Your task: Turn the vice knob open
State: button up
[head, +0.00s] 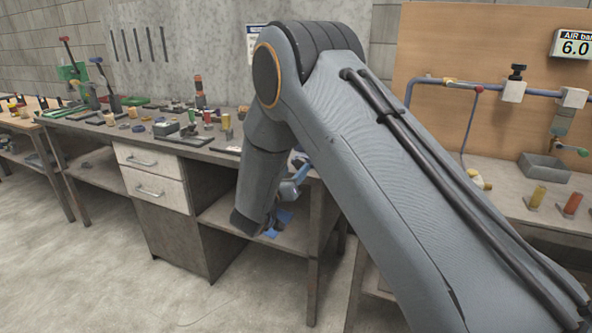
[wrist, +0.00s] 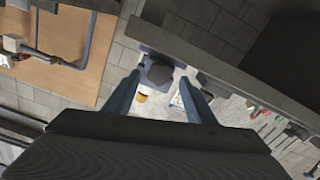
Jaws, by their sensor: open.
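My gripper (wrist: 160,78) is open in the wrist view, with its two blue-grey fingers apart. Beyond the gap between the fingertips is a dark rounded part (wrist: 160,73), with something blue-grey around it; I cannot tell for sure whether this is the vice and its knob. Nothing is seen held between the fingers. In the head view my arm covers the front of the bench. Blue parts (head: 291,186) show beside my arm near the bench edge; I cannot tell whether they are vice or gripper.
The workbench (head: 165,190) has drawers and a lower shelf, and many small parts and tools lie on its top. At right a wooden panel (head: 440,45) carries a blue pipe (head: 455,88) with valves, above a grey tray (head: 543,167). Floor at front left is clear.

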jog(key=v, duration=0.5)
jog(key=shift+s+b, duration=0.1)
jog(key=shift+b, duration=0.2)
